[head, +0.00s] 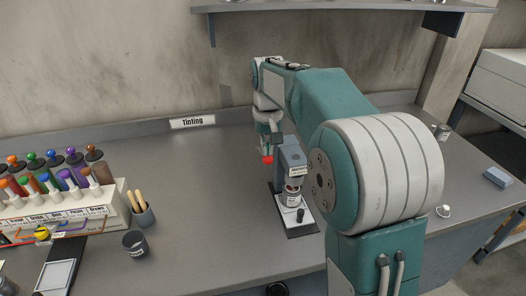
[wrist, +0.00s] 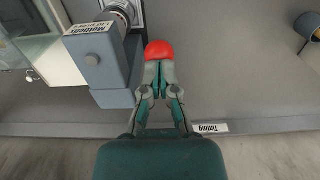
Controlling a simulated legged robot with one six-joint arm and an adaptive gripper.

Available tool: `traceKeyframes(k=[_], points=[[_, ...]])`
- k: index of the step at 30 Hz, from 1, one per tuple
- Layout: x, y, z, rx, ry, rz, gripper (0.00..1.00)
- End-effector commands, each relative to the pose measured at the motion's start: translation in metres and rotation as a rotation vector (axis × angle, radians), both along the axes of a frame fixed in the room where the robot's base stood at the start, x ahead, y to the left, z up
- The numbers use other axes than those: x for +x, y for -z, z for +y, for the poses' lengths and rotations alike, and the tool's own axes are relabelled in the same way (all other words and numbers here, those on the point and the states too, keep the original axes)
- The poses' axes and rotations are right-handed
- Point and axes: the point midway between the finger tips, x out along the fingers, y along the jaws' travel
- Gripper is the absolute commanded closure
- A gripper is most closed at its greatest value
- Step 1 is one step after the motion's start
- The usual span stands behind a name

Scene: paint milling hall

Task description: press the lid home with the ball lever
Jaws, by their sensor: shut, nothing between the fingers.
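The lid press (head: 291,158) is a blue-grey upright body on a dark base plate, left of my upper arm. A small can (head: 292,195) stands under it; whether its lid sits flush is too small to tell. The red ball (head: 267,160) of the lever is at the press's left side. My gripper (head: 268,147) is right above the ball, pointing down. In the wrist view the press (wrist: 105,65) is at upper left, and the red ball (wrist: 160,50) lies at the tips of my closed, empty fingers (wrist: 159,70). Whether they touch it I cannot tell. The lever's rod is hidden.
A rack of tinting bottles (head: 60,215) stands at the left, with a cup of wooden sticks (head: 142,212) and a dark cup (head: 135,243) beside it. The bench (head: 210,180) is clear between these and the press. A shelf (head: 340,6) hangs above.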

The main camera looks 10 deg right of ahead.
Motion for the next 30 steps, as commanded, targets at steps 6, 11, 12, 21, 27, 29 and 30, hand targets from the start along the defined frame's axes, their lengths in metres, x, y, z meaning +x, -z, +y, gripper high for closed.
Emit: traceKeyframes(k=[6, 11, 12, 21, 27, 29, 30], points=[[0.001, 0.009, 0.0, 0.0, 0.0, 0.001, 1.0], [0.001, 0.014, 0.0, 0.0, 0.0, 0.001, 1.0], [0.001, 0.015, 0.0, 0.0, 0.0, 0.001, 1.0], [0.0, 0.026, 0.0, 0.0, 0.0, 0.001, 1.0], [0.0, 0.033, 0.0, 0.0, 0.0, 0.001, 1.0], [0.0, 0.035, 0.0, 0.0, 0.0, 0.001, 1.0], [0.0, 0.036, 0.0, 0.0, 0.0, 0.001, 1.0]])
